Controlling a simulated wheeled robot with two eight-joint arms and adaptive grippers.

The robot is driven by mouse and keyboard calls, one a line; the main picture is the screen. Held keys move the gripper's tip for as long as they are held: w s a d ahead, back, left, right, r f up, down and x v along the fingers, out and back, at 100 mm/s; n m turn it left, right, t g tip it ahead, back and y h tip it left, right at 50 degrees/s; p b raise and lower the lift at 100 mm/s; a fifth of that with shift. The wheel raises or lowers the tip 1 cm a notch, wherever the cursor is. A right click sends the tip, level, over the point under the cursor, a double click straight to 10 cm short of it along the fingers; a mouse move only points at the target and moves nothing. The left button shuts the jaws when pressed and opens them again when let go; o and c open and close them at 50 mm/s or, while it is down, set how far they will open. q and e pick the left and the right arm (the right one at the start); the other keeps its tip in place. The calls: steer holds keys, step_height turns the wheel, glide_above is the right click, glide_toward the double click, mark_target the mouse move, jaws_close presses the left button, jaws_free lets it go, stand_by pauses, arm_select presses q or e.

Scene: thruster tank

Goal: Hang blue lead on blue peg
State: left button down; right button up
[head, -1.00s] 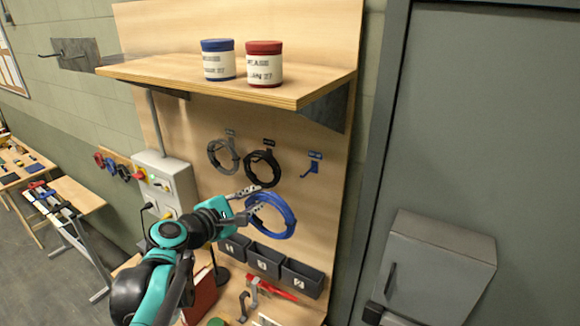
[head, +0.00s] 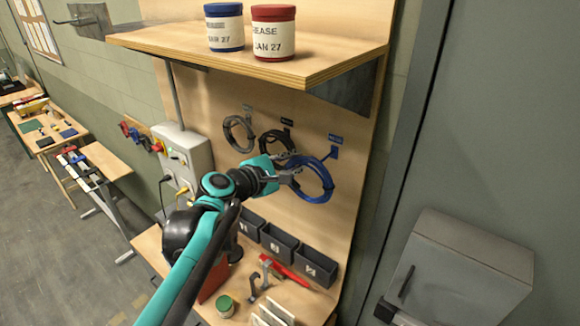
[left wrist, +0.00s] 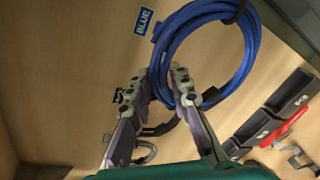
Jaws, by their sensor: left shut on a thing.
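The blue lead (head: 324,184), a coiled ring, is held at its left side by my left gripper (head: 292,166). In the left wrist view the lead (left wrist: 246,50) runs between the two fingers (left wrist: 162,88), which are shut on it. The blue peg (head: 332,153) is on the board under its blue label (head: 335,140), at the ring's upper right edge. In the left wrist view the label (left wrist: 144,21) reads BLUE, and the coil's edge partly covers the peg beside it. I cannot tell whether the peg passes through the ring. My right gripper is out of view.
A grey lead (head: 230,134) and a black lead (head: 269,140) hang on pegs to the left. Dark bins (head: 280,243) are below. A shelf (head: 262,68) with a blue-lidded jar (head: 225,35) and a red-lidded jar (head: 274,38) juts out above.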

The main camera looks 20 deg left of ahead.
arm_select(q)
steer(key=shift+w+d, duration=0.15)
steer(key=shift+w, duration=0.05)
steer(key=shift+b+x, duration=0.45)
steer(key=shift+x, duration=0.9)
steer(key=shift+b+x, duration=0.7)
steer(key=shift+x, duration=1.55)
steer(key=shift+w+r, duration=0.1)
steer(key=shift+r, duration=0.05)
